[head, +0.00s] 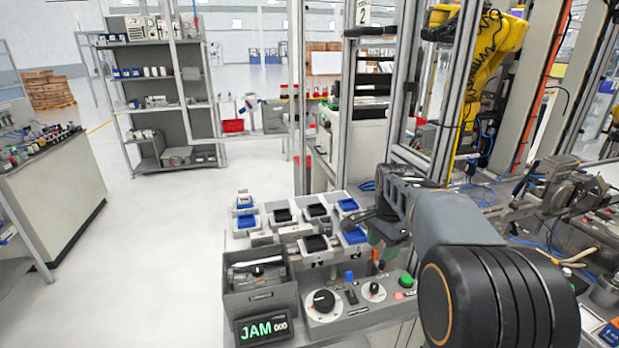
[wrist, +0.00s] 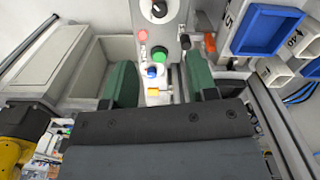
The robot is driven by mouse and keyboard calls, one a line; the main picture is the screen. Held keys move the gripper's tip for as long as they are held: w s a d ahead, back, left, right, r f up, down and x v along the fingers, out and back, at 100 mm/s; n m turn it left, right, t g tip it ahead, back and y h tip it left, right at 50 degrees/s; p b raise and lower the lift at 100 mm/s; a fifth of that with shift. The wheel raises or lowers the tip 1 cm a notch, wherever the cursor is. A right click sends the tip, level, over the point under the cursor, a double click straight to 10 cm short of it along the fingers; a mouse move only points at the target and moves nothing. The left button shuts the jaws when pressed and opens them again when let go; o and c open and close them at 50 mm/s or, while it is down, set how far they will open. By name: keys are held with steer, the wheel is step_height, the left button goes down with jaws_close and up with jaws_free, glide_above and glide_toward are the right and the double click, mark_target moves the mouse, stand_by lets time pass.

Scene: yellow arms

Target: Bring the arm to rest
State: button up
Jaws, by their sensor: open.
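My arm (head: 455,230) reaches from the lower right of the head view out over the bench. My gripper (head: 380,240) hangs above the bench, by the rear right of the control panel (head: 335,310). In the wrist view my gripper (wrist: 162,80) shows two green fingers held wide apart. The gap between them is empty. The panel's red, green and blue buttons show beyond and between the fingers. In the head view my wrist partly hides the fingers.
A grey bin (head: 260,285) and a JAM display (head: 265,329) stand left of the panel. Several trays with blue or black inserts (head: 315,243) sit behind. A metal post (head: 347,120) and a yellow robot arm (head: 490,60) stand beyond. Floor at left is clear.

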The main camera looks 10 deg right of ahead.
steer(key=s+a+f+n+t, duration=0.2)
steer(key=s+a+n, duration=0.3)
steer(key=s+n, duration=0.2)
steer(key=s+a+f+n+t, duration=0.1)
steer(key=s+a+n, duration=0.4)
steer(key=s+n, duration=0.2)
steer(key=shift+s+f+t, duration=0.4)
steer(key=shift+s, duration=0.75)
